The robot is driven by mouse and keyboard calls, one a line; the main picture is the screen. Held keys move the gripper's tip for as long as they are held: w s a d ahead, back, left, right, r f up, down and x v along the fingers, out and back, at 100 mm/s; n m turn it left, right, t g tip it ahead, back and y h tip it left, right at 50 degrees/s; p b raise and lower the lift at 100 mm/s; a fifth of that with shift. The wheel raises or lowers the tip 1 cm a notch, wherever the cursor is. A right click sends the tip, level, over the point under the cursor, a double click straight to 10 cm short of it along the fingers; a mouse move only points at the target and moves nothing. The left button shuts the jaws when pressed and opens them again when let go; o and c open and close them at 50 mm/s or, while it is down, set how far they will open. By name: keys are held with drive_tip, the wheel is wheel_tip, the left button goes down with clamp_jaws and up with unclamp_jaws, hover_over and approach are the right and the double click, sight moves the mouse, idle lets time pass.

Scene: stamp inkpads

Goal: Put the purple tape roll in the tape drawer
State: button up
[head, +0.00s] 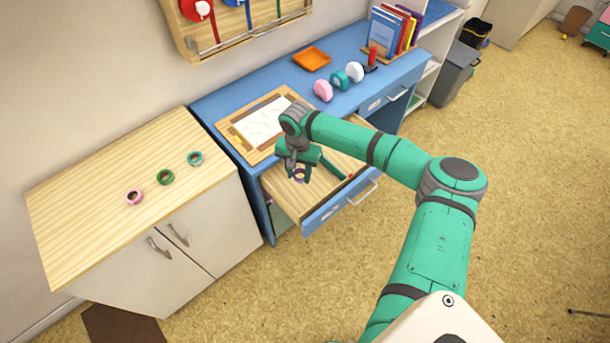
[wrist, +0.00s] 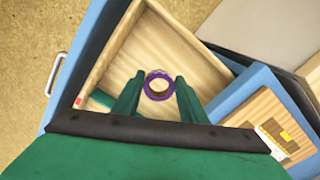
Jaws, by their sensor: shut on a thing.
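The purple tape roll (wrist: 158,98) is between the fingers of my gripper (wrist: 157,88), which is shut on it. In the head view the roll (head: 300,178) shows below my gripper (head: 298,170), over the wooden inside of the open drawer. The drawer (head: 330,213) is pulled out of the blue desk and has a blue front with a label and a handle. In the wrist view its pale wooden floor (wrist: 120,62) lies behind the roll. I cannot tell whether the roll touches that floor.
A green bar-like item (wrist: 100,97) shows near the drawer's front. Pink (head: 134,197), green (head: 166,177) and teal (head: 195,158) tape rolls lie on the wooden cabinet (head: 80,230). The blue desk (head: 240,92) holds a board with paper (head: 262,122) above the drawer.

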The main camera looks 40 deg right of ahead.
sight(303, 172)
drive_tip(key=w+d+f, duration=0.1)
drive_tip(key=d+f, duration=0.1)
drive_tip(key=f, duration=0.1)
drive_tip(key=w+d+f, duration=0.1)
drive_tip(key=f, duration=0.1)
drive_tip(key=shift+w+d+f, duration=0.25)
drive_tip(key=shift+w+d, duration=0.05)
drive_tip(key=shift+d, duration=0.1)
drive_tip(key=shift+w+d+f, duration=0.1)
drive_tip(key=shift+d+f, duration=0.05)
drive_tip(key=shift+f, duration=0.75)
drive_tip(key=shift+d+f, duration=0.1)
drive_tip(key=shift+f, duration=0.8)
drive_tip(key=shift+f, duration=0.2)
drive_tip(key=o, duration=1.1)
drive_tip(key=shift+r, duration=0.15)
wheel_tip(303, 172, up, 12)
